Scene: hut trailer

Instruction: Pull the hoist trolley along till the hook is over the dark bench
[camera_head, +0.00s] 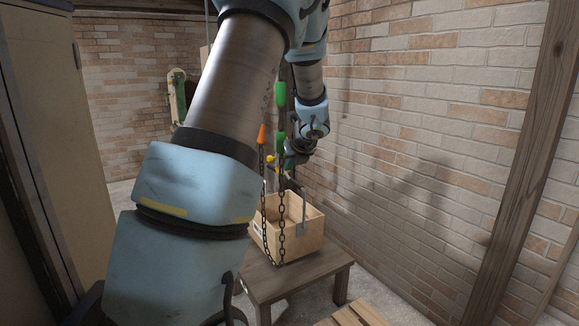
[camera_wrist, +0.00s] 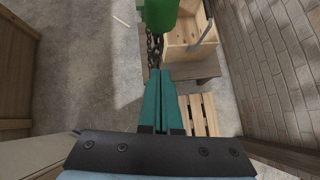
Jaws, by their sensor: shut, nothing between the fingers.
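The hoist's chains (camera_head: 282,215) hang down in front of a wooden box in the head view, with green parts (camera_head: 280,95) and an orange cone-shaped piece (camera_head: 262,134) on them. The hoist trolley is not visible, and I cannot make out the hook for certain. In the wrist view, my gripper (camera_wrist: 161,75) has its teal fingers together and empty. A green hoist part (camera_wrist: 160,14) and dark chain (camera_wrist: 155,48) show just beyond the fingertips; I cannot tell whether they touch. A brown wooden bench (camera_head: 262,287) stands under the box; I cannot tell whether it is the dark bench.
The open wooden box (camera_head: 309,240) with a grey metal handle sits on the bench. A slatted pallet (camera_head: 352,314) lies at the front, also seen in the wrist view (camera_wrist: 200,114). A brick wall (camera_head: 430,140) and wooden post (camera_head: 520,170) bound the right. Bare floor shows left.

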